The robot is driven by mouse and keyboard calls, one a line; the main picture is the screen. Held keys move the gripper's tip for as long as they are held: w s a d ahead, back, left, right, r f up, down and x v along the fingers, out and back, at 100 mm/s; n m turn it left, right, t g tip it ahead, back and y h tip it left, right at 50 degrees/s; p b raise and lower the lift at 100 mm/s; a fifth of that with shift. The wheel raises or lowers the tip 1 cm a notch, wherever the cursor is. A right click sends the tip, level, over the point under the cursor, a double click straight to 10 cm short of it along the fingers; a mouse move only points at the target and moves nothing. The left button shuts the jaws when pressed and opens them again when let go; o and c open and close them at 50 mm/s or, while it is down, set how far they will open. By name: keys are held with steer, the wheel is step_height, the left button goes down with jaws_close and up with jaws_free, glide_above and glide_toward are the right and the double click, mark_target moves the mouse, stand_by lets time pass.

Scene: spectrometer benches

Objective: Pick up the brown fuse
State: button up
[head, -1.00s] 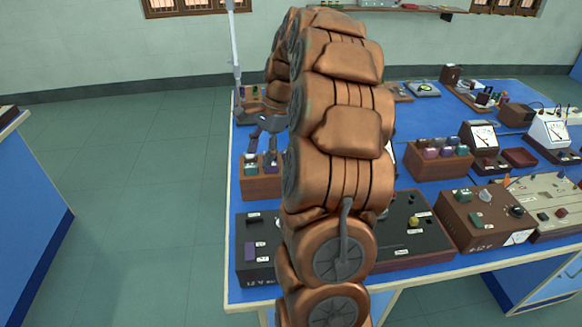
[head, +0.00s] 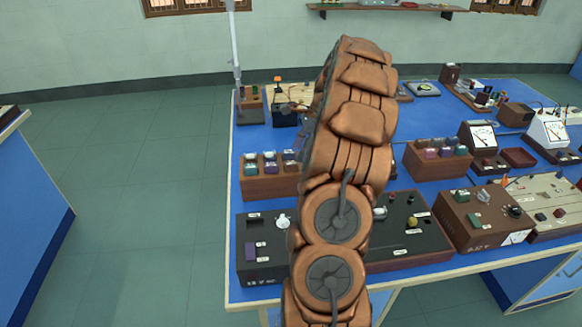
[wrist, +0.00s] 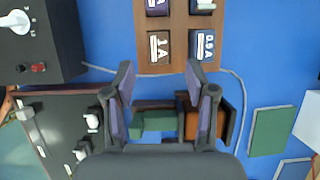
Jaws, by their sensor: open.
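In the wrist view a dark brown block marked 1 A (wrist: 160,46) sits in a wooden rack, beside a blue block marked 0.5 A (wrist: 202,46). In the head view my arm hides the gripper.
On the blue bench, a wooden rack of blocks (head: 270,186) stands at the left and another (head: 438,169) at the middle right. Black boxes (head: 262,272) and a brown meter box (head: 485,232) line the front. A thin cable (wrist: 236,80) crosses near the gripper.

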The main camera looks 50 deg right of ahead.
mark_target(292, 162)
steer(key=shift+w+a+f+p, duration=0.25)
steer(key=shift+a+f+p, duration=0.1)
steer(key=shift+f+p, duration=0.1)
steer(key=shift+p+x, duration=0.5)
steer(key=shift+x, duration=1.35)
jaws_close()
